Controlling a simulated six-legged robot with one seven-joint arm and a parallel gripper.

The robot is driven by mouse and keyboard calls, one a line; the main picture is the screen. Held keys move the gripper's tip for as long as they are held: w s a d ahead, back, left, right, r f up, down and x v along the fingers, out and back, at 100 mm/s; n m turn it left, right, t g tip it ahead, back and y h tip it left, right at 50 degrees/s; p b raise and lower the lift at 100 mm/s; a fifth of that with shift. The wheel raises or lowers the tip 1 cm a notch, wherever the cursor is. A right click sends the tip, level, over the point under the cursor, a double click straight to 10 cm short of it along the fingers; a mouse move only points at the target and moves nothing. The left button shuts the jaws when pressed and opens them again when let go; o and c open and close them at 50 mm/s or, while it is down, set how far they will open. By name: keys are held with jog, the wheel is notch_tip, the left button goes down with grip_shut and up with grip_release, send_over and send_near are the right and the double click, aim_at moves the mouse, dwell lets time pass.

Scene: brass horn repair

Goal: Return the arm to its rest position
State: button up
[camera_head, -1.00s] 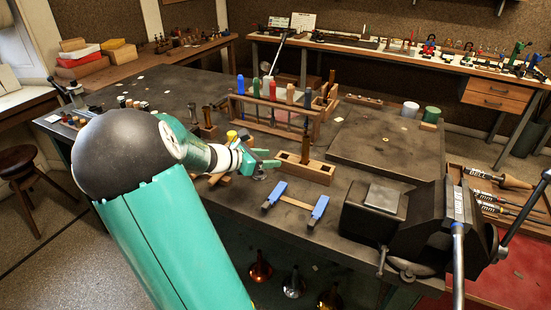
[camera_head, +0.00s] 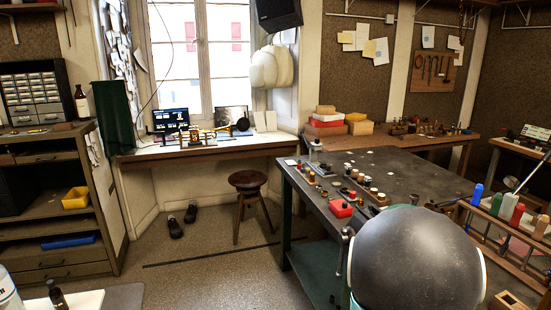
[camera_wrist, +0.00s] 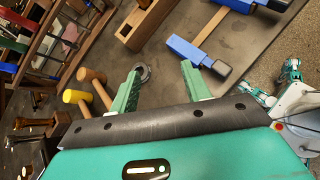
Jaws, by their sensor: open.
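In the wrist view my gripper (camera_wrist: 162,80) has its two green fingers spread apart, with nothing held between them. A small dark ring (camera_wrist: 143,72) shows beside the left fingertip; I cannot tell whether they touch. The grey bench top (camera_wrist: 185,25) lies beyond the fingers. In the head view my arm's large dark rounded joint fills the lower right, in front of the workbench (camera_head: 395,165). The gripper itself is outside that view.
The wrist view shows a blue-ended bar tool (camera_wrist: 190,50), a wooden block (camera_wrist: 145,22), two mallets (camera_wrist: 92,76) and a wooden rack (camera_wrist: 40,45).

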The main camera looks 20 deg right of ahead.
jog(key=w+a+r+m+t+y, duration=0.1)
jog(key=a+r+m+t+y, duration=0.1)
jog(key=a, duration=1.2)
jog(key=a+r+m+t+y, duration=0.3)
jog(key=a+t+y, duration=0.1)
jog(key=a, duration=1.1)
jog(key=w+a+r+m+t+y, duration=0.1)
jog(key=a+r+m+t+y, duration=0.2)
jog(key=a, duration=1.1)
jog(key=shift+w+a+r+t, duration=0.15)
jog(key=shift+w+t, duration=0.15)
jog(key=shift+t, duration=0.8)
